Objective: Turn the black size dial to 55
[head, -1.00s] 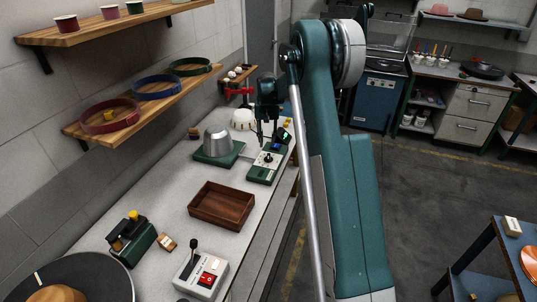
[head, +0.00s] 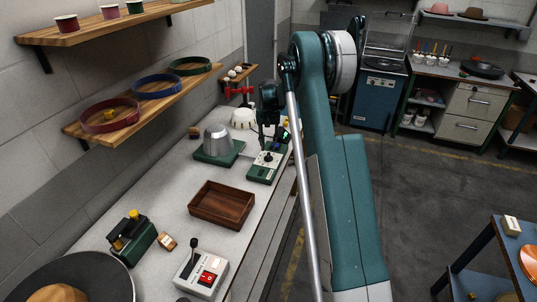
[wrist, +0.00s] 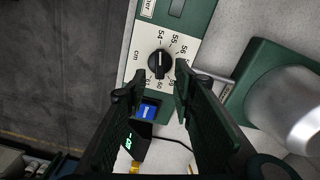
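The black size dial (wrist: 159,64) sits on a pale scale plate (wrist: 143,58) marked in cm. Numbers such as 54, 55, 56 and 60 ring it. A pale line shows on the knob, but I cannot tell exactly which number it points at. In the head view the dial (head: 268,157) is on a green-and-white box (head: 262,169). My gripper (wrist: 158,86) is open and empty, its fingers spread either side of the dial in the wrist view. In the head view my gripper (head: 268,143) is just above the box; contact with the dial cannot be told.
A grey metal hat form on a green base (head: 205,158) stands left of the dial box. A wooden tray (head: 242,207) and a switch box (head: 203,280) are nearer on the bench. A blue button or screen (wrist: 148,110) lies below the dial in the wrist view.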

